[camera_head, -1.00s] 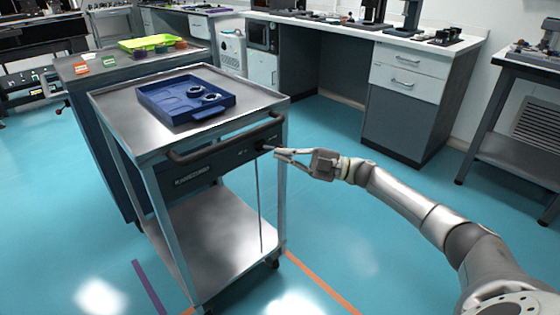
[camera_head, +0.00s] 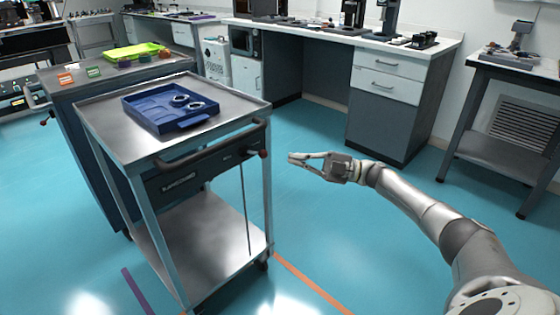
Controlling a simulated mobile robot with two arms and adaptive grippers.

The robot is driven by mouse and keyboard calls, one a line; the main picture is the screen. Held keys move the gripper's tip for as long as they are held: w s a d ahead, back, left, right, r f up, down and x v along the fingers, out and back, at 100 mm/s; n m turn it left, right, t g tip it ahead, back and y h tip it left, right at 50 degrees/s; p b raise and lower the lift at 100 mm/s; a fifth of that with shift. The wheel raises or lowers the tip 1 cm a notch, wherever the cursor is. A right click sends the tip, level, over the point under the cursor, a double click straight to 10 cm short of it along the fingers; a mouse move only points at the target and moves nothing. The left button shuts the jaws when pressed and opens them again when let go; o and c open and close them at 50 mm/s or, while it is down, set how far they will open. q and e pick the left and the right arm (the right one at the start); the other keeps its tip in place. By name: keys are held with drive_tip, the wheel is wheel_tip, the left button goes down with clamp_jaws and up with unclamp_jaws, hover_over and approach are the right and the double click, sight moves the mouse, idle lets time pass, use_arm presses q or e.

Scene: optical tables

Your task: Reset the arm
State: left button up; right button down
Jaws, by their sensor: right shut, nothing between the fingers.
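My right arm (camera_head: 425,205) comes in from the lower right and reaches toward the picture's middle. Its right gripper (camera_head: 292,158) is shut and empty, pointing left. It is in the air to the right of the metal cart (camera_head: 88,104), apart from the cart's dark handle (camera_head: 215,147) and the small reddish knob (camera_head: 263,153) near the handle's right end. My left gripper is not in view.
A blue tray (camera_head: 150,121) with two ring-shaped parts lies on the cart. A dark cabinet with a green tray (camera_head: 135,52) stands behind it. A white bench with drawers (camera_head: 388,83) is at the back, a side table (camera_head: 495,68) at right. Blue floor (camera_head: 310,215) is open between.

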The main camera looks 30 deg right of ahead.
drive_tip(key=shift+s+d+f, duration=0.1)
drive_tip(key=shift+s+d, duration=0.15)
drive_tip(key=shift+d, duration=0.4)
